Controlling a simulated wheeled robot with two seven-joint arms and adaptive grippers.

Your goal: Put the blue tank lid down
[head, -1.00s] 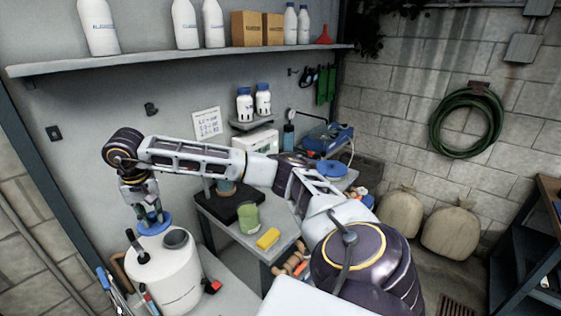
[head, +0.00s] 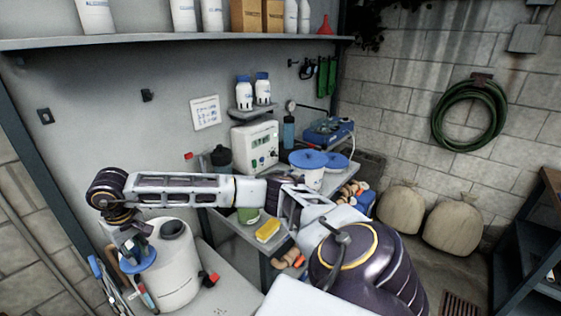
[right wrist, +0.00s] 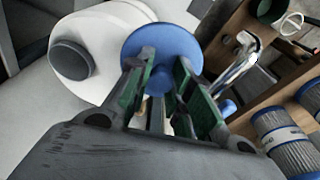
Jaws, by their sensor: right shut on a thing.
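My right gripper (head: 132,238) reaches in over the left end of the bench and points down. It is shut on a round blue lid (head: 140,259). The lid is in front of the left side of a white tank (head: 182,272). The tank has a dark round neck or cap on top. In the right wrist view the gripper's green-padded fingers (right wrist: 162,88) hold the lid (right wrist: 172,38), its disc beyond the fingertips, beside the tank (right wrist: 105,40). I cannot tell whether the lid touches anything beneath it. My left gripper is out of view.
Tools hang or lie left of the tank. A wooden tray (right wrist: 225,50) with grey filter cartridges (right wrist: 283,135) and a shiny metal piece shows in the right wrist view. A yellow sponge (head: 268,230) and a blue-lidded tub (head: 308,168) are further right.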

